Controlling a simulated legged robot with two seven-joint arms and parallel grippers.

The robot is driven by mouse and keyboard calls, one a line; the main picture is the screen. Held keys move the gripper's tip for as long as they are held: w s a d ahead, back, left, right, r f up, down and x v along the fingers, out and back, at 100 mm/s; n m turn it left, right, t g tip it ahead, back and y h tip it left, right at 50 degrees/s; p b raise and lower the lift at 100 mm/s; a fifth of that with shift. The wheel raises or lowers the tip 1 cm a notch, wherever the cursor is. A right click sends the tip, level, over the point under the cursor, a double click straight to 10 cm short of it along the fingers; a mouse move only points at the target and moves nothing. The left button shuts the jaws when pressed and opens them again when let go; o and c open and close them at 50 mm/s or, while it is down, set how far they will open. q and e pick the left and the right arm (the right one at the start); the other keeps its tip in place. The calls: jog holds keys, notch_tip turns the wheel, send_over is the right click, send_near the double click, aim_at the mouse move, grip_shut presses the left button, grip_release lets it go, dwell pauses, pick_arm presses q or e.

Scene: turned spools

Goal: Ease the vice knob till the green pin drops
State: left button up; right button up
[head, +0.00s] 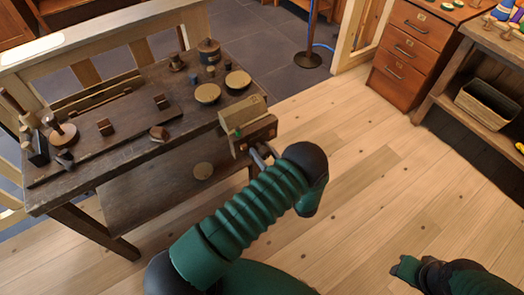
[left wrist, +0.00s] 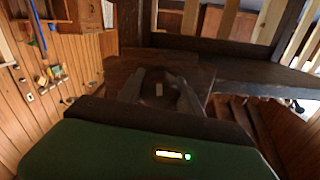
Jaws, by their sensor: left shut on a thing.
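The wooden vice (head: 246,118) sits at the right end of the dark workbench. A small green spot, which looks like the green pin (head: 238,132), shows on its front, still up at the jaws. My left gripper (head: 262,155) reaches the vice's near side and is shut on the vice knob, which is mostly hidden by the fingers in the head view. In the left wrist view the grey fingers (left wrist: 161,92) close around a small piece in front of the dark wooden vice block. My right arm's end (head: 408,270) is at the lower right, away from the bench; its fingers are unclear.
The workbench (head: 85,185) carries several turned pieces, small blocks and round discs (head: 207,93). A drawer cabinet (head: 410,50) and a shelf with a basket (head: 486,100) stand at the right. The wooden floor between is clear.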

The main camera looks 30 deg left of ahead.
pick_arm(q)
jog(key=shift+a, duration=0.15)
jog(key=shift+c, duration=1.2)
jog(key=shift+d, duration=0.2)
jog(key=shift+c, duration=0.5)
jog(key=shift+n, duration=0.4)
